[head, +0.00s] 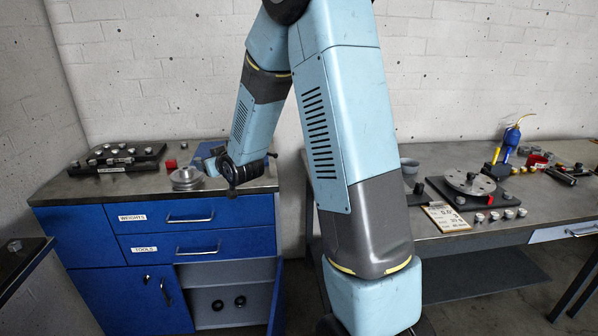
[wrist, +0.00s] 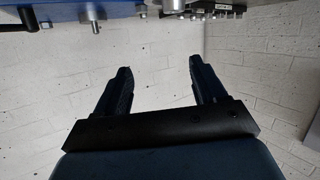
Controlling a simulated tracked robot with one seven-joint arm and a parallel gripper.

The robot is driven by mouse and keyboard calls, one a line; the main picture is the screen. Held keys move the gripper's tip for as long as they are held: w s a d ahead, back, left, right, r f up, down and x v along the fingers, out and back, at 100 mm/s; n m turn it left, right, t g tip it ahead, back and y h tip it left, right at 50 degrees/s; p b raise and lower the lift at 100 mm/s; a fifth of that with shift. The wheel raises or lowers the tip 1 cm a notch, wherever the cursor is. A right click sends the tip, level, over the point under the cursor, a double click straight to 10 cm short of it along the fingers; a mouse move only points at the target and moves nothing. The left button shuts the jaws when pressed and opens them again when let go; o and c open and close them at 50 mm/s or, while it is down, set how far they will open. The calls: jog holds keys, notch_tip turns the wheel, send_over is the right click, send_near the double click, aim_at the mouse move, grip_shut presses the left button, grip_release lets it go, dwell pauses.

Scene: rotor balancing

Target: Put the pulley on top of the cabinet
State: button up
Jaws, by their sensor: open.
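The pulley (head: 186,177), a silver stepped round piece, rests on the worktop of the blue cabinet (head: 160,215). My gripper (head: 234,172) is just right of the pulley, above the cabinet top. In the wrist view its two dark fingers (wrist: 159,82) are spread apart with nothing between them. A silver piece at the top edge of the wrist view (wrist: 173,5) may be the pulley, but it is cut off.
The cabinet's lower right compartment stands open. The right bench (head: 440,152) holds a rotor disc (head: 470,182) and small parts.

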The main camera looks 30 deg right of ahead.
jog(key=s+d+r+g+h, duration=0.2)
jog(key=s+d+r, duration=0.1)
jog(key=s+r, duration=0.4)
jog(key=s+d+r+m+g, duration=0.1)
jog(key=s+d+r+g, duration=0.1)
jog(key=s, duration=0.9)
jog(key=s+d+r+m+g+h, duration=0.1)
jog(key=s+d+r+g, duration=0.1)
jog(key=s, duration=0.9)
jog(key=s+d+r+m+g, duration=0.1)
jog(key=s+d+r+g, duration=0.1)
jog(key=s, duration=1)
jog(key=shift+r+m+g, duration=0.2)
jog(key=shift+m+g, duration=0.2)
jog(key=shift+w, duration=0.1)
jog(key=shift+c, duration=0.4)
